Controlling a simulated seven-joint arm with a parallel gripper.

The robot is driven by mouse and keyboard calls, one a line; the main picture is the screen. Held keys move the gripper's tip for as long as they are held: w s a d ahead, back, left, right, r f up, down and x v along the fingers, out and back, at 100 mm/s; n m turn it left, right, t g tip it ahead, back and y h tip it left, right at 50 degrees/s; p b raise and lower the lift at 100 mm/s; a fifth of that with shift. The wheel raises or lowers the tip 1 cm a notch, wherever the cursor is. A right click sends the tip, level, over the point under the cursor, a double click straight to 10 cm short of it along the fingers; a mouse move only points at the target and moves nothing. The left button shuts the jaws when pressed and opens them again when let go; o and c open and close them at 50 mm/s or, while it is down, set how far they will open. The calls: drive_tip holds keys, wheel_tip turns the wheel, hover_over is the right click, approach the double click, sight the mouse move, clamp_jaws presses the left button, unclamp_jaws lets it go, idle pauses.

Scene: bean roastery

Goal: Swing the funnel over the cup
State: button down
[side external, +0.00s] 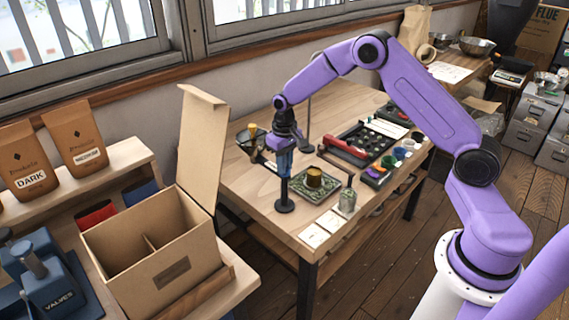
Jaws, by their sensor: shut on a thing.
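A dark funnel (249,147) hangs beside an upright stand with a round black base (285,206), above the left part of the table. My gripper (284,164) points down at the top of this stand, to the right of the funnel. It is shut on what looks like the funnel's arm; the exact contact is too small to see. A brass-coloured cup (314,177) stands upright on a green patterned tray (328,195), right of the stand. The funnel is left of the cup and not over it.
A glass jar (348,201) and white cards (314,236) lie near the table's front edge. A red-handled tool (343,151) and a black tray (372,138) lie behind the cup. An open cardboard box (158,252) with a raised flap stands at the left.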

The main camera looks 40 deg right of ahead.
drive_tip(key=shift+m, duration=0.3)
drive_tip(key=m, duration=0.3)
drive_tip(key=shift+m, duration=0.4)
drive_tip(key=m, duration=0.9)
drive_tip(key=shift+m, duration=2)
drive_tip(key=c, duration=1.1)
unclamp_jaws()
drive_tip(key=shift+r, duration=0.1)
